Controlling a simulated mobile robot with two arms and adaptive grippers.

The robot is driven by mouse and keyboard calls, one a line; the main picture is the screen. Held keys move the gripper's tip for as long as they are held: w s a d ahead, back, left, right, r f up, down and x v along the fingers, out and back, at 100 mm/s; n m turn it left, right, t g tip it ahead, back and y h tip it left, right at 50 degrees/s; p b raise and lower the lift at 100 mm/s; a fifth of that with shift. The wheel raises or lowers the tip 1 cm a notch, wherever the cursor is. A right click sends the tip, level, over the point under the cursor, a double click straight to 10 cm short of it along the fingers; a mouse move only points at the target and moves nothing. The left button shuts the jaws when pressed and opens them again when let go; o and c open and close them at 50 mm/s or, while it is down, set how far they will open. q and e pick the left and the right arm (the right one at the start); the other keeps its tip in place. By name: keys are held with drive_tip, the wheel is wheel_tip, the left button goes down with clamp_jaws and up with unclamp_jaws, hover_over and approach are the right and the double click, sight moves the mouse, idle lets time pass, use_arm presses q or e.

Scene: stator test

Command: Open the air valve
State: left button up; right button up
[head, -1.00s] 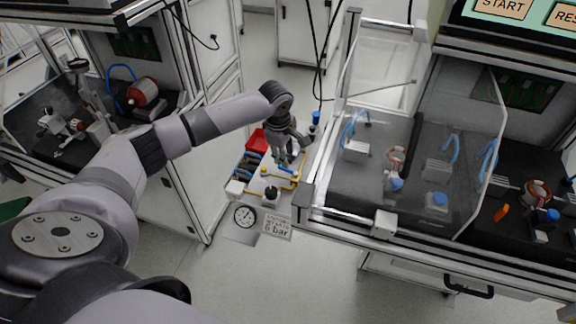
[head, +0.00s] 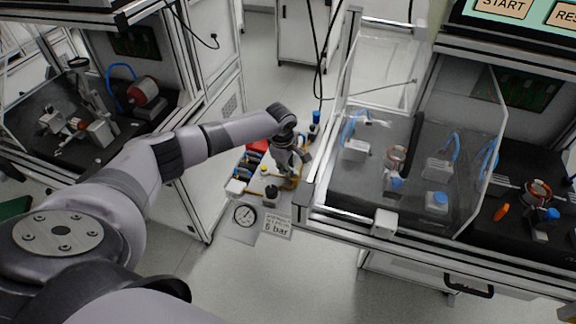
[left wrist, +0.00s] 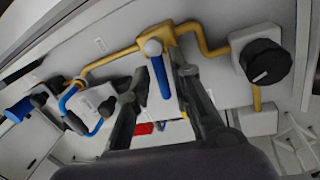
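The air valve's blue lever (left wrist: 160,76) hangs from a white-grey pivot on the yellow brass pipe (left wrist: 112,58) in the left wrist view. My left gripper (left wrist: 159,70) is open, with one finger on each side of the lever. I cannot tell whether either finger touches it. In the head view my left gripper (head: 287,182) is low over the pipe panel (head: 250,192) and hides the lever. My right gripper is not in view.
A black knob (left wrist: 265,62) on a grey block sits right of the valve. A pressure gauge (head: 244,215) and a "6 bar" sign (head: 277,226) are at the panel's near end. The glass-sided bench (head: 340,219) stands close on the right.

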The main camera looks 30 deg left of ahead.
use_arm(q)
clamp_jaws()
